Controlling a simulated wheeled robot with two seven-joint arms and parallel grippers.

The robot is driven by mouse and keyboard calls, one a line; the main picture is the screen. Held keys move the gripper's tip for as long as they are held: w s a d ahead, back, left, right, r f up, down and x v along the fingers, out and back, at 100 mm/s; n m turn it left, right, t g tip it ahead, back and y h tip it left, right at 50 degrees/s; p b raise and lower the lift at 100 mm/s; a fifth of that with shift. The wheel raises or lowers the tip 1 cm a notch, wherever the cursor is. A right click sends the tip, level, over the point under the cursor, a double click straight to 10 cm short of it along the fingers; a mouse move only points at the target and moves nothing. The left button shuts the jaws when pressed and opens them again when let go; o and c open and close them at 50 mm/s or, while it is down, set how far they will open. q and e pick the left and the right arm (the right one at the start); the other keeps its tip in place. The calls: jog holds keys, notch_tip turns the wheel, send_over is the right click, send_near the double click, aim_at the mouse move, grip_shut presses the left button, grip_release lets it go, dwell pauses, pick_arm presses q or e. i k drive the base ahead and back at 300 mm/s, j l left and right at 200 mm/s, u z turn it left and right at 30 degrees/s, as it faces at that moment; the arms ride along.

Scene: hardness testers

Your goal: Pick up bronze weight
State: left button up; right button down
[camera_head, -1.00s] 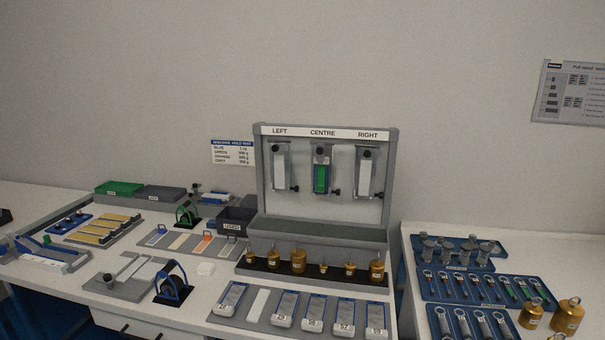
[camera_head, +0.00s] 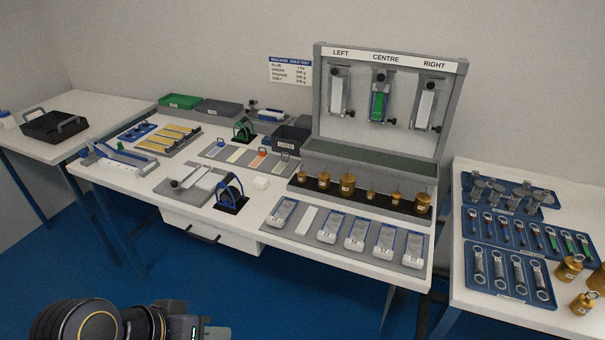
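Several bronze-coloured weights of different sizes stand upright in a row on a black strip (camera_head: 333,198) in front of the test stand. The leftmost is a bronze weight (camera_head: 302,178), and the rightmost bronze weight (camera_head: 423,204) is large. More bronze weights (camera_head: 569,268) with hooks stand at the right edge on the right table, one cut off by the frame. My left arm comes in at the bottom left, with my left gripper (camera_head: 214,332) low at the bottom edge, far from the weights. Its fingers are mostly cut off. My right gripper is out of view.
The grey test stand (camera_head: 452,102) with LEFT, CENTRE and RIGHT clips rises behind the row. Labelled grey blocks (camera_head: 326,230) lie in front. Blue trays (camera_head: 546,292) of hardware fill the right table. A gap separates the tables, and a black tray (camera_head: 54,122) stands far left.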

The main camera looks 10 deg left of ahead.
aim_at(301, 175)
jog(key=i+j+z, duration=0.15)
jog(key=i+j, duration=0.25)
jog(key=i+j+z, duration=0.1)
jog(key=i+j, duration=0.3)
jog(key=j, duration=0.2)
jog(key=i+j+z, duration=0.15)
jog(key=i+j, duration=0.2)
jog(key=j, duration=0.2)
